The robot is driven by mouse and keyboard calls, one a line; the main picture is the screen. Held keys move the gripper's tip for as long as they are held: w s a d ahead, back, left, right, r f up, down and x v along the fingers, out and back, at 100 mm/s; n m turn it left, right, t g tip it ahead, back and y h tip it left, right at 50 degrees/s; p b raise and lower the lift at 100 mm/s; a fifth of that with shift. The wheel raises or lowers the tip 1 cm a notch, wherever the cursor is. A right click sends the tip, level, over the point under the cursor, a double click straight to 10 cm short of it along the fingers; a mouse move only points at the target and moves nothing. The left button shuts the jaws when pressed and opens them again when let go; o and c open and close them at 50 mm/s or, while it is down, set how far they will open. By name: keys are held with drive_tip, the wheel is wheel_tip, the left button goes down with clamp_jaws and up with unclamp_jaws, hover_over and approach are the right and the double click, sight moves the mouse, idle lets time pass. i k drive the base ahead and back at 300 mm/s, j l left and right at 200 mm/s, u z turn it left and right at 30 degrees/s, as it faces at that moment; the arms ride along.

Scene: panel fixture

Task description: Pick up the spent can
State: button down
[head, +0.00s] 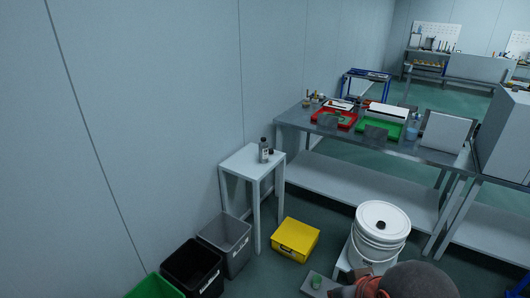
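A small grey can or bottle with a dark top (264,150) stands upright on a small white table (240,165) by the wall. It is the only can-like thing I make out, and I cannot read any label on it. A small dark object (271,152) sits right beside it. A dark rounded part with a red section, probably my arm, shows at the bottom right, well apart from the white table. My gripper's fingers do not show.
Green (155,287), black (192,268) and grey (225,245) bins line the wall. A metal workbench (290,118) holds red and green trays.

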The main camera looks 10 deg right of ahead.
sight(263, 146)
drive_tip(key=i+l+u, duration=0.15)
drive_tip(key=i, duration=0.35)
drive_tip(key=i+l+u, duration=0.1)
drive_tip(key=i, duration=0.45)
drive_tip(key=i+l+u, duration=0.15)
drive_tip(key=i, duration=0.35)
drive_tip(key=i+l+u, duration=0.15)
drive_tip(key=i+l, duration=0.25)
drive_tip(key=i, duration=0.1)
